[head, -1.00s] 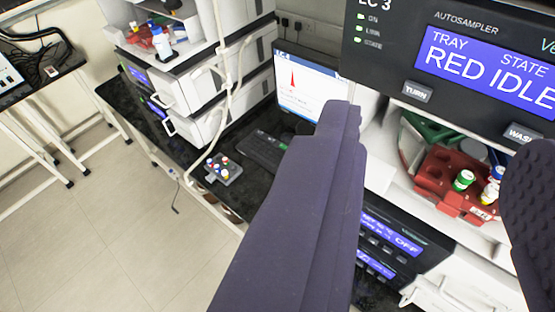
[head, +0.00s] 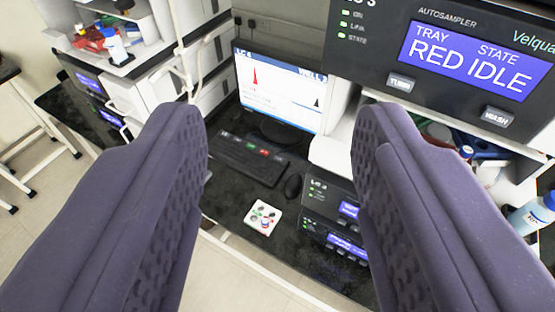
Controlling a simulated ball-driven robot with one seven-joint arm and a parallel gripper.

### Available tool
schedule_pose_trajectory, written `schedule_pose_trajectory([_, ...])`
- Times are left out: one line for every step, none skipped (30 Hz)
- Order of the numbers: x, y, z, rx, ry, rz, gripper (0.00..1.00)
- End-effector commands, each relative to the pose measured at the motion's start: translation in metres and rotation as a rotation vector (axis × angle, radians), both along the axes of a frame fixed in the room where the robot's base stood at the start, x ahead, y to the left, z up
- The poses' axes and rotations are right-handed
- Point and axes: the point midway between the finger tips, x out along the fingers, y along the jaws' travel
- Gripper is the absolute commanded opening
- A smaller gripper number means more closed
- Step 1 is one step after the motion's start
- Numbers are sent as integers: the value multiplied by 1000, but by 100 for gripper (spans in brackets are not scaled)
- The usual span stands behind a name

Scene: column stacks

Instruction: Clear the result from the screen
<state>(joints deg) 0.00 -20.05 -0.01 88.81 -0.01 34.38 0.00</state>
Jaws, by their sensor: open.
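The monitor screen (head: 280,88) stands on the dark bench in the middle of the head view. It shows a white plot with a tall red peak at left and a small dark peak at lower right. A black keyboard (head: 240,158) with some coloured keys lies below it, and a black mouse (head: 293,186) to its right. A small white pad with several coloured round spots (head: 263,217) lies nearer the bench edge. My gripper (head: 281,108) is open and empty. Its two dark fingers frame the screen, keyboard and pad, apparently touching none of them.
The autosampler panel (head: 465,60) reads "TRAY RED, STATE IDLE" at upper right. A dark unit with blue displays (head: 335,215) sits below it. A blue-capped bottle (head: 535,212) is at far right. White instruments (head: 145,95) stand at left behind my left finger.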

Motion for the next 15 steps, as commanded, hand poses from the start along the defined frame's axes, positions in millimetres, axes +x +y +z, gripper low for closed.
schedule_pose_trajectory([0, 0, 0, 0, 0, 0, 51])
schedule_pose_trajectory([0, 0, 0, 0, 0, 0, 51])
schedule_pose_trajectory([0, 0, 0, 0, 0, 0, 51])
schedule_pose_trajectory([0, 0, 0, 0, 0, 0, 51])
schedule_pose_trajectory([0, 0, 0, 0, 0, 0, 51])
schedule_pose_trajectory([0, 0, 0, 0, 0, 0, 51])
schedule_pose_trajectory([0, 0, 0, 0, 0, 0, 51])
schedule_pose_trajectory([0, 0, 0, 0, 0, 0, 51])
schedule_pose_trajectory([0, 0, 0, 0, 0, 0, 42])
schedule_pose_trajectory([0, 0, 0, 0, 0, 0, 35])
schedule_pose_trajectory([0, 0, 0, 0, 0, 0, 28])
schedule_pose_trajectory([0, 0, 0, 0, 0, 0, 19])
schedule_pose_trajectory([0, 0, 0, 0, 0, 0, 12])
schedule_pose_trajectory([0, 0, 0, 0, 0, 0, 5])
schedule_pose_trajectory([0, 0, 0, 0, 0, 0, 0])
